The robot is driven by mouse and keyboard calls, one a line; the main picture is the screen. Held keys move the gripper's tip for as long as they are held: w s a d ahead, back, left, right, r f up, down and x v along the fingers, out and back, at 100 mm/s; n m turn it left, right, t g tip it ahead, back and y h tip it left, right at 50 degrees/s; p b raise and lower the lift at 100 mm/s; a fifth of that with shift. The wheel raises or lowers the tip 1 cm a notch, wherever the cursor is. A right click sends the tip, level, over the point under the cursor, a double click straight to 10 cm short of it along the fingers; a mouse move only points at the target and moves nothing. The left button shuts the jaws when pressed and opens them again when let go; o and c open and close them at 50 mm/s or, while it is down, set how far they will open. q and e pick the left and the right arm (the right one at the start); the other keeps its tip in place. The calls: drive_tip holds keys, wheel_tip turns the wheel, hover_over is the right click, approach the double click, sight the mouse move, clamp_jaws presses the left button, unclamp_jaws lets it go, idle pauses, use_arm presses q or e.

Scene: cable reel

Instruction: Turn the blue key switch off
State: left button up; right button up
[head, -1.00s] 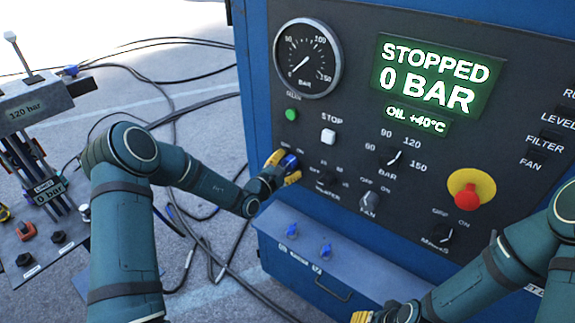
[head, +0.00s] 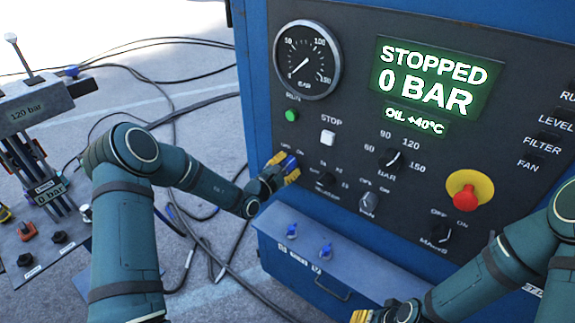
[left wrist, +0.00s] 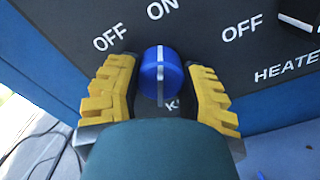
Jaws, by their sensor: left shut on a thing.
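The blue key switch (left wrist: 160,75) is a round blue knob with a white line on the dark control panel. In the left wrist view its line points up towards the ON label, with OFF to the upper left. My left gripper (left wrist: 163,95) has its yellow fingers on both sides of the knob and is shut on it. In the head view the switch (head: 289,162) is partly covered by the left gripper (head: 284,168). My right gripper (head: 362,316) shows only partly at the bottom edge; its fingers cannot be judged.
The display (head: 434,78) reads STOPPED, 0 BAR. The heater knob (head: 326,180), fan knob (head: 368,203) and red mushroom button (head: 469,190) lie right of the switch. Cables lie on the floor.

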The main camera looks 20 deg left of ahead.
use_arm(q)
drive_tip(key=n+p, duration=0.1)
drive_tip(key=n, duration=0.2)
drive_tip(key=shift+a, duration=0.1)
drive_tip(key=n+p, duration=0.2)
drive_tip(key=n, duration=0.2)
drive_tip(key=shift+s+f+n+p, duration=0.15)
drive_tip(key=shift+n+p, duration=0.7)
drive_tip(key=shift+n, duration=0.65)
drive_tip(key=shift+d+f+n, duration=0.15)
drive_tip(key=shift+d+n, duration=0.1)
drive_tip(key=shift+n, duration=0.25)
drive_tip(key=o, duration=1.1)
drive_tip(key=shift+o, duration=0.6)
drive_tip(key=shift+r, duration=0.2)
